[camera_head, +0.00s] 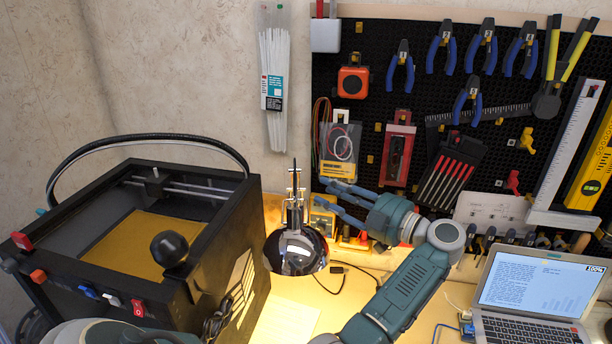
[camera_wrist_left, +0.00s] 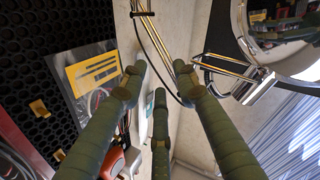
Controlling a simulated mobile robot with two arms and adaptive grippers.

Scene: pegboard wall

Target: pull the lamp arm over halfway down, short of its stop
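The lamp has a shiny chrome shade (camera_head: 297,252) hanging low in the middle of the head view, over a brightly lit patch of table. Its thin-rod lamp arm (camera_head: 295,190) rises above the shade. In the left wrist view, the rods (camera_wrist_left: 172,35) show beyond the fingertips, with the chrome shade (camera_wrist_left: 290,45) at upper right. My left gripper (camera_head: 330,197) points left toward the rods from their right side. Its fingers (camera_wrist_left: 160,85) are spread and nothing shows between them. I cannot tell whether a fingertip touches the lamp. My right gripper is not in view.
A black open-topped machine (camera_head: 200,225) stands left of the lamp. Behind my gripper is a black pegboard (camera_head: 415,85) with pliers and other tools. An open laptop (camera_head: 535,285) sits at right. A yellow multimeter (camera_head: 322,215) and cables lie near the gripper.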

